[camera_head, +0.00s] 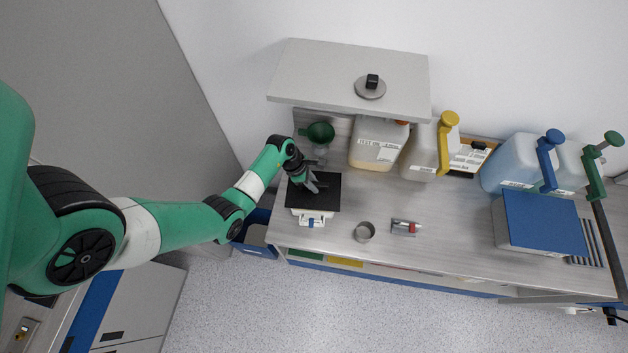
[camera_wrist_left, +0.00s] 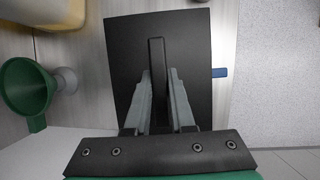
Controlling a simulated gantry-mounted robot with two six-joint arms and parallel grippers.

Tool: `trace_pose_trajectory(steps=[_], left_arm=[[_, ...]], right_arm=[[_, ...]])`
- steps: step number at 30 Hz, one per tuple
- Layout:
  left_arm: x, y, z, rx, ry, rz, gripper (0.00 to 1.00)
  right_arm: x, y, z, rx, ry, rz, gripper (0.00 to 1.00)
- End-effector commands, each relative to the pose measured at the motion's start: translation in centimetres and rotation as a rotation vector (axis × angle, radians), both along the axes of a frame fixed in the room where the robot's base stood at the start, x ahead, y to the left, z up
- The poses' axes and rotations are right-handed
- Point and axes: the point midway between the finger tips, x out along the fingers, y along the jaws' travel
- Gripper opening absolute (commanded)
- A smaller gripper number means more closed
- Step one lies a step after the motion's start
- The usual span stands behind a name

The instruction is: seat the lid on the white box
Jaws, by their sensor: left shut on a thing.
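The lid (camera_head: 328,197) is a flat black plate over the white box (camera_head: 303,218), covering its top. Only the box's front shows, with a blue latch (camera_head: 311,223). I cannot tell whether the lid touches the box's rim or hovers slightly above it. My left gripper (camera_head: 312,186) comes down over the lid, shut on its raised bar handle. In the left wrist view the lid (camera_wrist_left: 125,60) fills the middle, with its handle (camera_wrist_left: 157,55) between the fingers of my left gripper (camera_wrist_left: 160,77). The blue latch (camera_wrist_left: 220,72) sticks out past the lid's edge. My right gripper is not in view.
A green funnel (camera_head: 320,132) and jerrycans (camera_head: 377,143) stand behind the box under a grey shelf (camera_head: 345,75). A blue-topped box (camera_head: 543,223) stands far right.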

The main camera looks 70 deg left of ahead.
Motion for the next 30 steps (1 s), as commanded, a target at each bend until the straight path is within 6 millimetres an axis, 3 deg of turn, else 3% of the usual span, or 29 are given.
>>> trace_pose_trajectory(steps=[3, 10, 30], left_arm=[[0.0, 0.0, -1.9, 0.000, 0.000, 0.000, 0.00], [0.0, 0.0, -3.7, 0.000, 0.000, -0.001, 0.00], [0.0, 0.0, -3.9, -0.001, 0.000, 0.000, 0.00]], right_arm=[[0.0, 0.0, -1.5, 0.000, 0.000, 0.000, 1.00], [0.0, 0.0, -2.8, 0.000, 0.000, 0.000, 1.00], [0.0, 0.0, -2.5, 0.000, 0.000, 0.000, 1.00]])
